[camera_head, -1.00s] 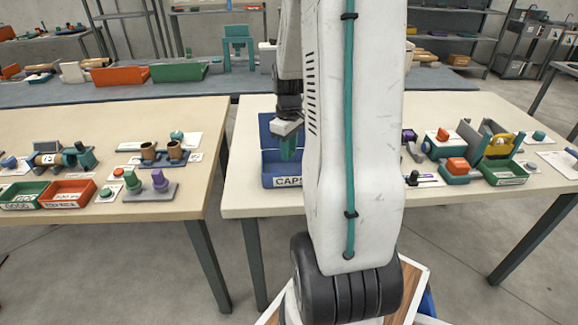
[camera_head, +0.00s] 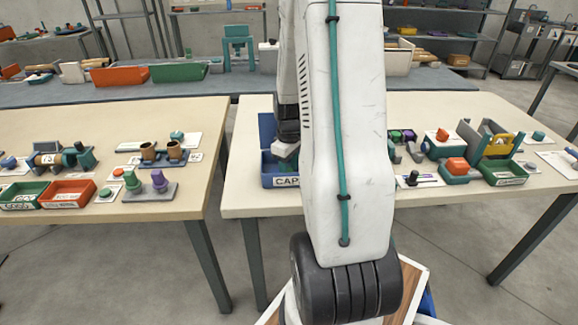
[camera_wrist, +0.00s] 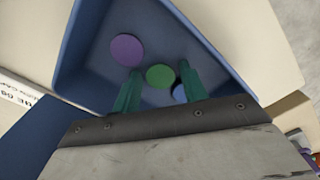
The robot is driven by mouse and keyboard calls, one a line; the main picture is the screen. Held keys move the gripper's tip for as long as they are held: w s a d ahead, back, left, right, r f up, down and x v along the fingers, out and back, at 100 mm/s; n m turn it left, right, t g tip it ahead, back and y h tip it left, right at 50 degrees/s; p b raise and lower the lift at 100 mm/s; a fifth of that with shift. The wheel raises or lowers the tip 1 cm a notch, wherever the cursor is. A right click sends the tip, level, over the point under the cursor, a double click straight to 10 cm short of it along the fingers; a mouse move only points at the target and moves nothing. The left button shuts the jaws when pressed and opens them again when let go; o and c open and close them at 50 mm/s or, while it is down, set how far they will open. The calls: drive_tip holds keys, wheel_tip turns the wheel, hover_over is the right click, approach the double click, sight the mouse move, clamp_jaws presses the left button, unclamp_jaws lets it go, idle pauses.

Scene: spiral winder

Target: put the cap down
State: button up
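In the wrist view, my gripper (camera_wrist: 160,68) reaches into a blue bin (camera_wrist: 72,62), its two teal fingers spread apart. A round green cap (camera_wrist: 160,77) lies on the bin floor between the fingertips, with a visible gap on each side. A purple cap (camera_wrist: 127,50) lies to its upper left. A blue cap (camera_wrist: 179,94) is partly hidden by the right finger. In the head view, the bin labelled CAPS (camera_head: 268,176) stands on the right table. My arm covers its right part, and the fingers are hidden there.
Right of my arm on the same table (camera_head: 440,205) stand a teal and yellow fixture (camera_head: 497,143) and small parts on cards. The left table (camera_head: 60,120) holds a green tray (camera_head: 22,195) and a red tray (camera_head: 68,192). A gap separates the tables.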

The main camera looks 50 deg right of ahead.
sight(289, 171)
drive_tip(key=shift+o, duration=0.3)
drive_tip(key=shift+r, duration=0.1)
wheel_tip(289, 171, up, 12)
drive_tip(key=s+a+r, duration=0.1)
drive_tip(key=a+r, duration=0.4)
drive_tip(key=a, duration=0.4)
drive_tip(key=a+r, duration=0.4)
drive_tip(key=a, duration=0.4)
drive_tip(key=s+a+r+t, duration=0.1)
drive_tip(key=s+a+r, duration=0.2)
drive_tip(key=s+a, duration=0.9)
drive_tip(key=shift+s+a+m, duration=0.25)
drive_tip(key=shift+a+m, duration=0.05)
drive_tip(key=shift+a, duration=0.8)
